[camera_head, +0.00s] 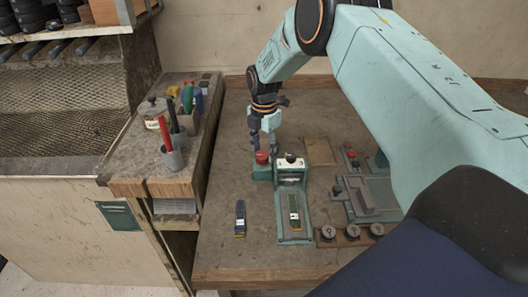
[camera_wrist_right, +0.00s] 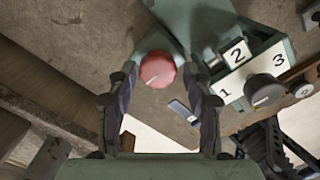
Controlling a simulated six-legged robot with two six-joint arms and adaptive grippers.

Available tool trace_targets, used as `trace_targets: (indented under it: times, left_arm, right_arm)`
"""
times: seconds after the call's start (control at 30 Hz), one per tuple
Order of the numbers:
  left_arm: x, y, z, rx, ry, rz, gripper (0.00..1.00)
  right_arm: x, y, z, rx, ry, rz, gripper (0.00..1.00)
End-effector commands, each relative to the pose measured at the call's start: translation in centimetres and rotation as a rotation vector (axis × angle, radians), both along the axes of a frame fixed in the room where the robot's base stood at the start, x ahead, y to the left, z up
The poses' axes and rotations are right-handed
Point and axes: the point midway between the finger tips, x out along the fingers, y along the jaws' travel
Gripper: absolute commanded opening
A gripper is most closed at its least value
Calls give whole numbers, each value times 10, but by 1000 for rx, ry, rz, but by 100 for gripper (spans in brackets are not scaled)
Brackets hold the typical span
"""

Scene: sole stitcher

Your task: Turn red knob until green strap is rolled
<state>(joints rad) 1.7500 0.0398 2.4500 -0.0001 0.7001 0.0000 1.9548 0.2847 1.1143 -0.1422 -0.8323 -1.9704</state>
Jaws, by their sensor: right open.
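The red knob (camera_head: 262,157) sits on a teal block at the back left of a small teal device (camera_head: 281,240). It also shows in the right wrist view (camera_wrist_right: 157,70), with a pale line on its top. The green strap (camera_head: 294,214) lies flat and lengthwise in the device's bed. My right gripper (camera_head: 264,143) points down just above the red knob. In the right wrist view its open fingers (camera_wrist_right: 159,76) stand on either side of the knob, with gaps showing; I cannot tell the exact height. My left gripper is not in view.
A black knob (camera_wrist_right: 263,90) beside a white plate numbered 1 to 3 stands right of the red knob. A blue strap (camera_head: 240,217) lies on the bench left of the device. A grey fixture (camera_head: 368,194) and round dials (camera_head: 352,231) are at the right.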

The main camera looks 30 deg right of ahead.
Motion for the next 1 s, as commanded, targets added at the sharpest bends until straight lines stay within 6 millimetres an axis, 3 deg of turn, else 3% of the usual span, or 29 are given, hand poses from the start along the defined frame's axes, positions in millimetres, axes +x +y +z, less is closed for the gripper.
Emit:
trace_targets:
  times: [0.13,0.47,0.93,1.0]
  left_arm:
    - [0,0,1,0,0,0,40]
    - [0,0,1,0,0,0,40]
    - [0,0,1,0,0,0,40]
    - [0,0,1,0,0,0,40]
  right_arm:
    - [0,1,-12,-1,0,3,51]
    - [-1,0,-15,-1,-1,5,50]
    - [-1,2,-15,1,0,4,10]
    - [-1,2,-15,1,0,4,10]
